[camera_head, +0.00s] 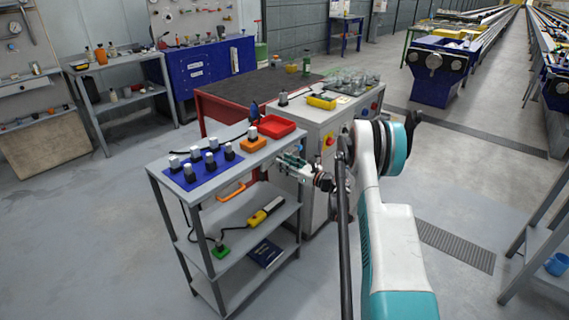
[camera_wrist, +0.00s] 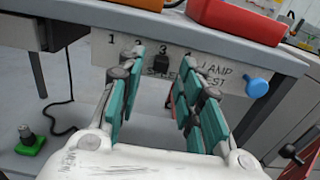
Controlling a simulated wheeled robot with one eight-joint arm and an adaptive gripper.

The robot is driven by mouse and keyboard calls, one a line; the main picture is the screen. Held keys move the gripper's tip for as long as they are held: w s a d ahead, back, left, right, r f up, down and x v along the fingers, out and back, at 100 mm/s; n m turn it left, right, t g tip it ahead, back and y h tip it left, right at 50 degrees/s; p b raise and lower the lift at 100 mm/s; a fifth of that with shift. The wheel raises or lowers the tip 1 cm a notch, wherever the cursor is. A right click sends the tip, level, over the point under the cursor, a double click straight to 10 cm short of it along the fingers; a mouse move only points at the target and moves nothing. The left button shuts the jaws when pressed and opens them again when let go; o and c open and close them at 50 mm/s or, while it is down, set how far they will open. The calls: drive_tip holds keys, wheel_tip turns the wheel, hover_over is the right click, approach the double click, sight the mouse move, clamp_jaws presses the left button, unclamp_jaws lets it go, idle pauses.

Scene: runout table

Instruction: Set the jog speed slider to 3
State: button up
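In the wrist view a pale label plate (camera_wrist: 225,72) on the cart's front edge carries the numbers 1, 2, 3, a partly covered mark further right, and the words SPEED and LAMP TEST. A small dark slider knob (camera_wrist: 161,68) shows just below the 3; its exact setting is hard to read. My gripper (camera_wrist: 160,66) is open, its teal-padded fingers on either side of the knob, with visible gaps. The fingers cover parts of the plate. In the head view my gripper (camera_head: 289,159) is at the cart's right edge, and the slider is hidden.
A blue knob (camera_wrist: 257,87) sticks out right of the fingers. A red bin (camera_head: 271,127) and an orange block (camera_head: 252,144) stand on the cart top above. A grey machine cabinet (camera_head: 312,135) stands close behind. A green-based button (camera_wrist: 30,143) is lower left.

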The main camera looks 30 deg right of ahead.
drive_tip(key=v, duration=1.1)
drive_tip(key=shift+s, duration=0.1)
